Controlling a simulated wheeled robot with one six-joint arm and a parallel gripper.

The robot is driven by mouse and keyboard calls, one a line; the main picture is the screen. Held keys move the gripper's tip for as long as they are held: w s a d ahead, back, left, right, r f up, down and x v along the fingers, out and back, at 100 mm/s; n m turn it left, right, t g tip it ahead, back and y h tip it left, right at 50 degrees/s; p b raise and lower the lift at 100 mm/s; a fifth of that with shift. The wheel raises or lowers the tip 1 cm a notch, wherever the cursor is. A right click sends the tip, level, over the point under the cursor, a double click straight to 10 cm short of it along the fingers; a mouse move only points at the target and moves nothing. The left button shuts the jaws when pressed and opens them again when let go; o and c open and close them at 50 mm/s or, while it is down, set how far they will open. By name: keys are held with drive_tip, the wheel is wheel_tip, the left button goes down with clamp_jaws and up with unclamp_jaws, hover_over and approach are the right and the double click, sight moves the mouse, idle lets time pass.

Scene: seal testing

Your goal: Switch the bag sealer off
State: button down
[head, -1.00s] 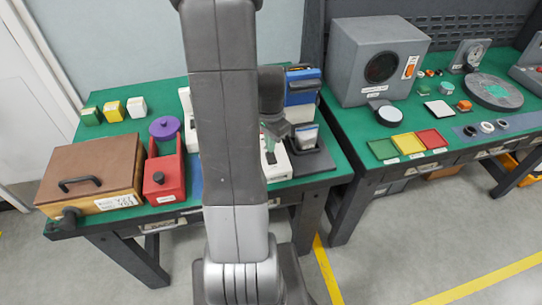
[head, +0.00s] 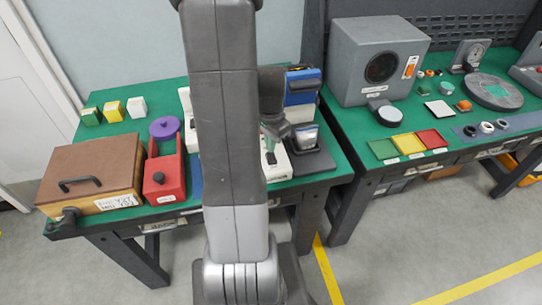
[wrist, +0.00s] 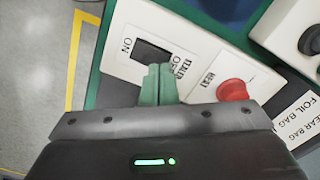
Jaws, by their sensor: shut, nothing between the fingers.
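The bag sealer's white body (head: 283,171) stands on the left green bench, mostly hidden behind my arm in the head view. In the wrist view its white panel (wrist: 197,40) carries a black rocker switch (wrist: 150,51) between the labels ON and OFF, with a red knob (wrist: 232,90) to the right. My gripper (wrist: 160,68) is shut and empty, its green fingertips together at the switch's OFF-side lower edge. I cannot tell whether they touch it. Which way the rocker is tilted is unclear. The gripper also shows in the head view (head: 268,138).
A grey stand (head: 312,163) holds a pouch right of the sealer, with a blue-and-grey box (head: 302,88) behind. A red box (head: 163,180) and a brown wooden case (head: 92,172) stand to the left. Paper labels lie by the sealer's right edge in the wrist view.

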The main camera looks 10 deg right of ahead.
drive_tip(key=shift+f+b, duration=0.75)
drive_tip(key=shift+f, duration=0.2)
idle(0.5)
drive_tip(key=shift+r, duration=0.2)
drive_tip(key=shift+r+p, duration=2.75)
drive_tip(key=shift+r, duration=0.65)
drive_tip(key=shift+f, duration=0.2)
wheel_tip(320, 180, down, 7)
drive_tip(key=b, duration=0.5)
drive_tip(key=shift+b, duration=0.3)
drive_tip(key=shift+r, duration=0.2)
